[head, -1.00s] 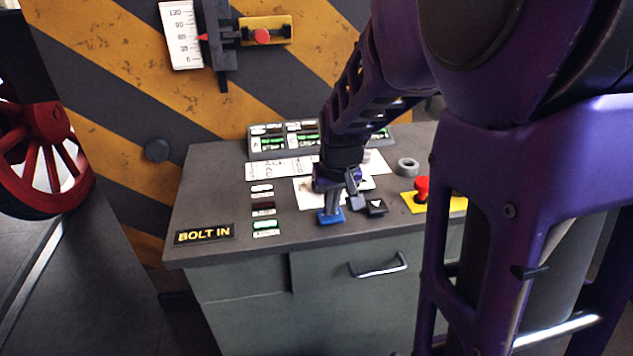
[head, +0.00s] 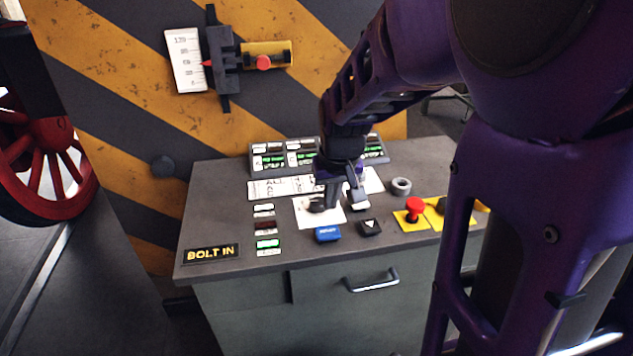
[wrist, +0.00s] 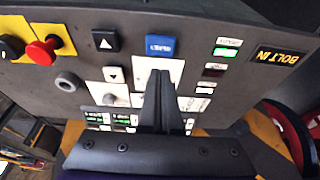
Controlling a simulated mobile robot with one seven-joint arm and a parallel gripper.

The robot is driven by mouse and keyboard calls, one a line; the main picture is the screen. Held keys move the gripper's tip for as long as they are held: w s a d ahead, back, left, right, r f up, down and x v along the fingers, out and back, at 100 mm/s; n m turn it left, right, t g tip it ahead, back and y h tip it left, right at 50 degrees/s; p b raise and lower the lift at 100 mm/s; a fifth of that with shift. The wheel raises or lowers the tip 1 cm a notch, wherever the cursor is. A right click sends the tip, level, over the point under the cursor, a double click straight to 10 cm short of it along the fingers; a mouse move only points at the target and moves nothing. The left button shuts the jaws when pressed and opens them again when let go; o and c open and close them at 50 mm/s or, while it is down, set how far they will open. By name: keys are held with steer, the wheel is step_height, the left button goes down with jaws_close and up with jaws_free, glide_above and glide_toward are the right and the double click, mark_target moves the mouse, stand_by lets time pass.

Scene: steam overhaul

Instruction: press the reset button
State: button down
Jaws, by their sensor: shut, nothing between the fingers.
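The blue button (head: 328,234) sits near the front edge of the console top, and its white lettering is too small to read surely. It also shows in the wrist view (wrist: 161,45), upside down. My gripper (head: 331,203) is shut and empty, pointing down over the white plate behind the blue button. In the wrist view the closed fingers (wrist: 158,76) end just short of the button in the picture. The button's top is uncovered, and the fingers appear apart from it.
A black arrow button (head: 370,227) stands right of the blue one. A red knob (head: 415,207) on a yellow plate and a grey ring (head: 401,186) are further right. A lamp panel (head: 288,154) stands behind. A "BOLT IN" label (head: 211,253) lies left; a red wheel (head: 47,165) is beyond.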

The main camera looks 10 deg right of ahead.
steer(key=shift+p+v, duration=0.65)
steer(key=shift+v, duration=1.7)
